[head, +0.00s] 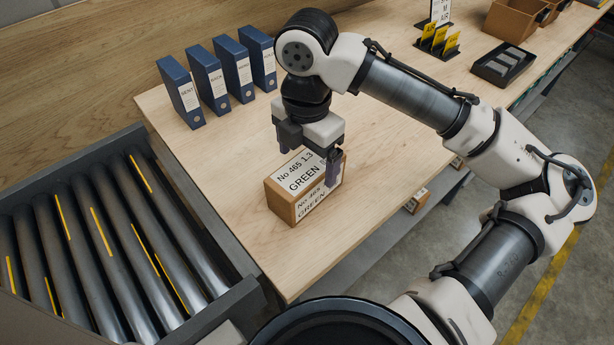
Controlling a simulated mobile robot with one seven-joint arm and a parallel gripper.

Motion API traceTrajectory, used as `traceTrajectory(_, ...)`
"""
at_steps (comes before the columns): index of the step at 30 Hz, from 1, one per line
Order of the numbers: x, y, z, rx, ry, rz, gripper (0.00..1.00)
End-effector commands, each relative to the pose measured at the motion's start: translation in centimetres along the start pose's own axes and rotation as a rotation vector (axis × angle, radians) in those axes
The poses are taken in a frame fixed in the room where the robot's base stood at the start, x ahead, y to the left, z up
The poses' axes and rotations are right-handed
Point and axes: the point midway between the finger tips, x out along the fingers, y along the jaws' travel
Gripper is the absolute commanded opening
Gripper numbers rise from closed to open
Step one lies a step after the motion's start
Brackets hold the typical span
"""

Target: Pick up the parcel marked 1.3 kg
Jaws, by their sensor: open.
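The parcel marked 1.3 (283,207) is a brown box with white labels on its top and front reading "No 465 1.3" and "GREEN". It sits on the wooden table near its front edge. My gripper (310,165) points down over the parcel's right part, with its fingers apart. One finger is at the parcel's front right side and the other is behind the top, partly hidden. I cannot tell whether the fingers touch the parcel.
Several blue binders (207,78) stand at the table's back left. A roller conveyor (95,240) adjoins the table's left side. A dark tray (504,65), yellow cards (438,40) and a brown open box (515,18) are at the far right. Another labelled box (416,201) shows below the table edge.

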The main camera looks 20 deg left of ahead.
Motion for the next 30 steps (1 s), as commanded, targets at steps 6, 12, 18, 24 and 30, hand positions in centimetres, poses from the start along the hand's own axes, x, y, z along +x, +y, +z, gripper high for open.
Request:
traceTrajectory(6,2.3,0.0,0.0,0.000,0.000,0.000,0.89)
traceTrajectory(12,3.9,0.2,0.2,0.001,0.001,-0.001,0.89)
traceTrajectory(18,6.8,0.5,0.4,0.001,0.001,-0.002,0.89)
traceTrajectory(24,7.7,0.5,0.3,0.000,0.000,0.000,0.89)
traceTrajectory(30,7.7,0.5,0.3,0.000,0.000,0.000,0.81)
